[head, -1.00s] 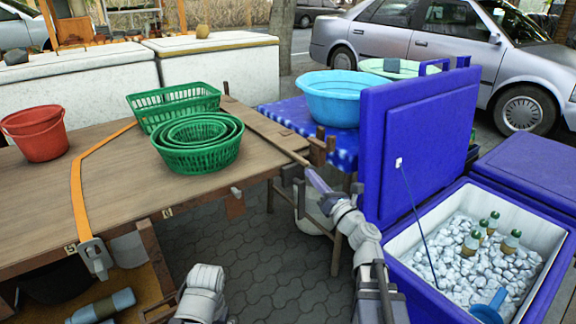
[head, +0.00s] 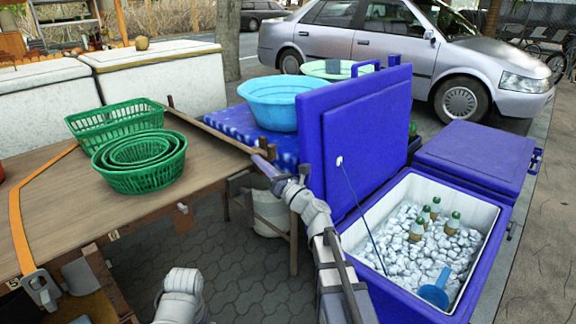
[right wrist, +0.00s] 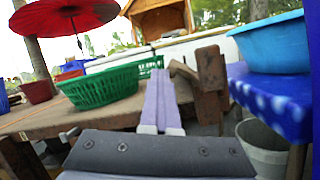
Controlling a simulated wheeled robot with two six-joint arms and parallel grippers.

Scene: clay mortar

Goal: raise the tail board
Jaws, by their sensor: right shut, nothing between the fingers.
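A narrow brown wooden board (head: 212,132) runs along the right end of the wooden table bed and appears to be the tail board; how far it is raised I cannot tell. Brown wooden blocks stand at its near end, and they show large in the right wrist view (right wrist: 210,80). My right gripper (head: 263,165) is shut and empty at this near end; in the right wrist view its pale fingers (right wrist: 160,95) lie together, left of the blocks. Whether they touch the wood I cannot tell. My left gripper is out of view.
Green baskets (head: 140,162) stand on the table bed (head: 65,205). A blue cooler (head: 420,245) of ice and bottles, its lid (head: 360,130) upright, stands close to my right arm. A light-blue basin (head: 285,103) sits behind on a blue cloth. A bucket (right wrist: 268,148) stands below.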

